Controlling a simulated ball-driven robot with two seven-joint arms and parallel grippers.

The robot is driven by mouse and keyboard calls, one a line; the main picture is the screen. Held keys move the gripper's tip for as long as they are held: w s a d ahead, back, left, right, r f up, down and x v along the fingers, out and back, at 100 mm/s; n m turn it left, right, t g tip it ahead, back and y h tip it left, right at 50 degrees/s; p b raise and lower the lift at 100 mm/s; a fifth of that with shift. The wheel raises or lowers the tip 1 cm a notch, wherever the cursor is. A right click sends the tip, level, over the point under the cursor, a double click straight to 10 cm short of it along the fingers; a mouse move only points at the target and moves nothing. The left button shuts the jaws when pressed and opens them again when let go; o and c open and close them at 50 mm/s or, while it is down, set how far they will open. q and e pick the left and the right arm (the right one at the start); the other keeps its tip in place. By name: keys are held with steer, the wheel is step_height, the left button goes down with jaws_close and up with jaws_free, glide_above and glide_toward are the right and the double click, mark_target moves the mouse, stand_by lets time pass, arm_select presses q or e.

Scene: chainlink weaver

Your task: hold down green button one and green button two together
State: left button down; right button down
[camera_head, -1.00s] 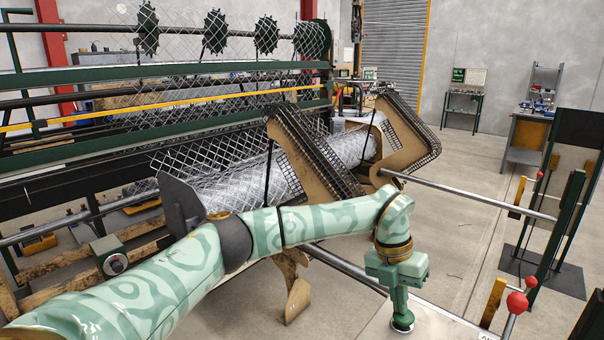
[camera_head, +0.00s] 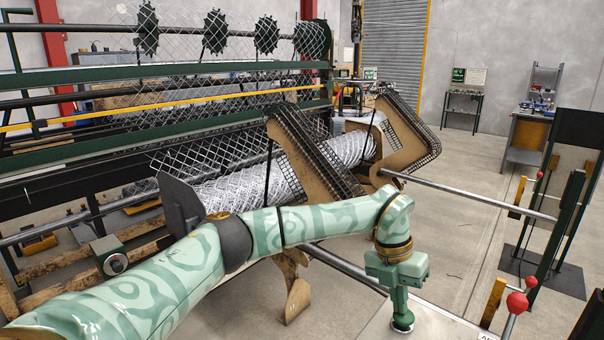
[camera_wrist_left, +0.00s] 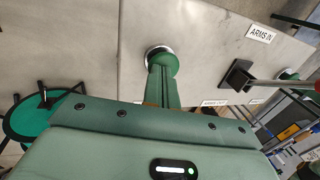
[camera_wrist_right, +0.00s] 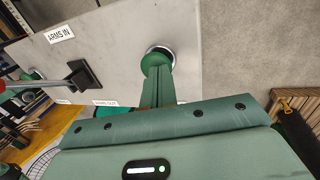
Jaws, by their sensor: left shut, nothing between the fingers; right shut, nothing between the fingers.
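In the head view my left gripper (camera_head: 402,318) points straight down at the grey panel top (camera_head: 440,325), its tip on a round button with a pale rim. In the left wrist view the shut left fingers (camera_wrist_left: 162,72) meet a green button (camera_wrist_left: 160,54) in a light ring. In the right wrist view the shut right fingers (camera_wrist_right: 157,75) meet another green button (camera_wrist_right: 156,57) in a light ring. Both fingertips appear to touch their buttons; how far each is pressed I cannot tell. The right gripper is outside the head view.
A lever's black bracket (camera_wrist_left: 238,75) stands on the panel between the buttons, with an "ARMS IN" label (camera_wrist_left: 261,33) nearby. Red-knobbed levers (camera_head: 517,302) rise at right. The weaving machine's mesh roll (camera_head: 240,188) lies behind my left arm.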

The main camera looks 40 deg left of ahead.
arm_select(q)
steer(key=d+v, duration=0.2)
steer(key=v, duration=0.6)
steer(key=shift+r, duration=0.55)
arm_select(e)
steer(key=a+v, duration=0.2)
steer(key=v, duration=0.6)
steer(key=shift+r, duration=0.6)
stand_by(0.4)
